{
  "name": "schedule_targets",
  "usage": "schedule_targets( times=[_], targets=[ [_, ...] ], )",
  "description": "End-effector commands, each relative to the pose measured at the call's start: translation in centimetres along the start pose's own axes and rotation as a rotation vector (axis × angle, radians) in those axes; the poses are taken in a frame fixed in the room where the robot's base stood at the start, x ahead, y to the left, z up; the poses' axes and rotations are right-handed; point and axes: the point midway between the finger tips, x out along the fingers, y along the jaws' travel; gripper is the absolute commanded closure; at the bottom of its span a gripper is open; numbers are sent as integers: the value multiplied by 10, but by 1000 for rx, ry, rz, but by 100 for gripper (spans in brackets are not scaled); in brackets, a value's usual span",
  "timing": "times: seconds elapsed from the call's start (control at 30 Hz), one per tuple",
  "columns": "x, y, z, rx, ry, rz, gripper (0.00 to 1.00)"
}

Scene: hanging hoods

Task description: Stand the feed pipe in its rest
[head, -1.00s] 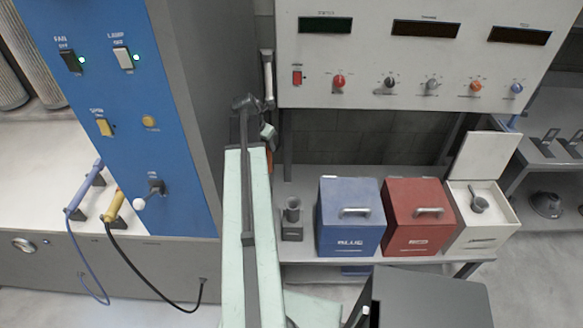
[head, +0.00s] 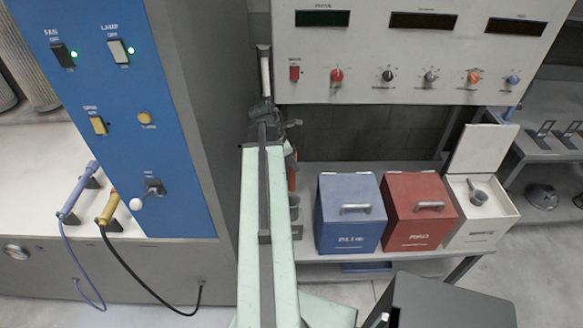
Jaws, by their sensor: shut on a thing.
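My gripper (head: 287,148) shows small and mostly from behind, past the end of my pale green arm. It is shut on a narrow orange piece (head: 292,177) hanging below it, which looks like the feed pipe; my arm hides most of it. A dark grey cup on a block (head: 295,203), which looks like the rest, stands on the shelf left of the blue box. My arm covers its left part. The orange piece appears above and near the cup in the picture; I cannot tell the gap or whether they touch.
A blue box (head: 349,213), a red box (head: 420,210) and an open white box (head: 481,215) holding a scoop stand on the shelf (head: 400,260). A control panel (head: 410,60) overhangs them. A blue-fronted cabinet (head: 100,130) stands left.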

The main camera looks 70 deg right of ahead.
Motion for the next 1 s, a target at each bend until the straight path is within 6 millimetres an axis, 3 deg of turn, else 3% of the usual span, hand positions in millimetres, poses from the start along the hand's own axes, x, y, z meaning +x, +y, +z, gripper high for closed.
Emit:
schedule_targets(
  times=[0.07,0.27,0.63,1.0],
  targets=[
    [1,-11,-5,56,-8,-22,100],
    [2,-12,-6,76,-10,-28,100],
    [32,-11,-19,73,-10,-26,100],
    [32,-11,-19,72,-10,-26,100]
  ],
)
